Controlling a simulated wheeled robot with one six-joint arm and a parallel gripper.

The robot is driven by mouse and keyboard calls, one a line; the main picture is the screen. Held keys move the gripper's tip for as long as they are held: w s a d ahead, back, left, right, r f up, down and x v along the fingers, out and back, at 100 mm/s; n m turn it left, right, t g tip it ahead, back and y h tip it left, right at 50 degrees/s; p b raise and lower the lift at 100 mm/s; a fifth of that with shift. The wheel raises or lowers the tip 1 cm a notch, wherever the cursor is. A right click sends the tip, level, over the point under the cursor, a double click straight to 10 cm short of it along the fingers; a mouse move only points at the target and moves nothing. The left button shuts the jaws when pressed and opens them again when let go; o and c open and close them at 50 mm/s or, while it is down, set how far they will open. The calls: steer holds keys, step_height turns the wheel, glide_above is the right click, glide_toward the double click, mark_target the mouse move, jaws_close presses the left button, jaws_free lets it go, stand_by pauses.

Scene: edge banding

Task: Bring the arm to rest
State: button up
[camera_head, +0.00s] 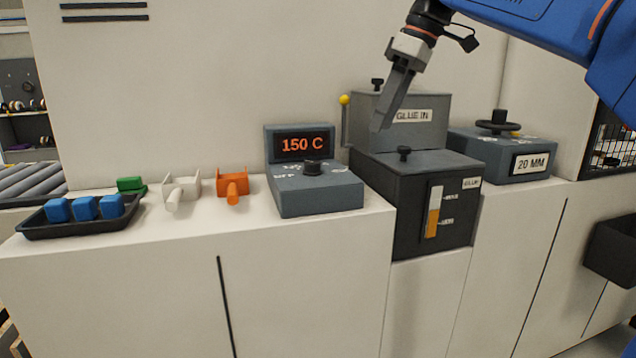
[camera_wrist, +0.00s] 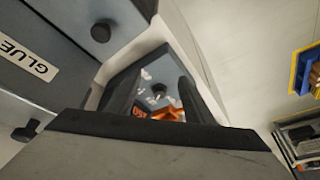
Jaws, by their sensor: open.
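My gripper (camera_head: 383,122) hangs from my blue arm in front of the glue unit (camera_head: 425,165), pointing down and slightly left. Seen side-on in the head view, its fingers overlap. In the wrist view its two dark fingers (camera_wrist: 155,92) stand apart with nothing held between them. Through the gap I see part of the temperature box and something orange. The glue unit has a "GLUE IN" label, a knob on its lid and a level gauge (camera_head: 433,212) with an orange column.
On the white counter are the temperature box reading 150 C (camera_head: 315,190), an orange fitting (camera_head: 232,187), a white fitting (camera_head: 181,190), a green block (camera_head: 131,185) and a black tray (camera_head: 62,231) with blue cubes. A 20 MM box with a handwheel (camera_head: 500,150) stands right. A yellow-tipped lever (camera_head: 345,100) rises beside the glue unit.

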steer(key=s+d+f+m+t+h, duration=0.1)
steer(key=s+d+f+m, duration=0.3)
steer(key=s+f, duration=0.4)
steer(key=s+d+f+m+t+h, duration=0.1)
steer(key=s+d+f+m, duration=0.3)
steer(key=s+f, duration=0.5)
steer(key=s+d+f+m+t+h, duration=0.1)
steer(key=s+d+f+m, duration=0.3)
steer(key=f, duration=1.8)
steer(key=s+d, duration=0.3)
steer(key=s, duration=0.1)
steer(key=shift+s+d+h, duration=0.4)
steer(key=shift+r, duration=0.2)
steer(key=shift+c, duration=0.5)
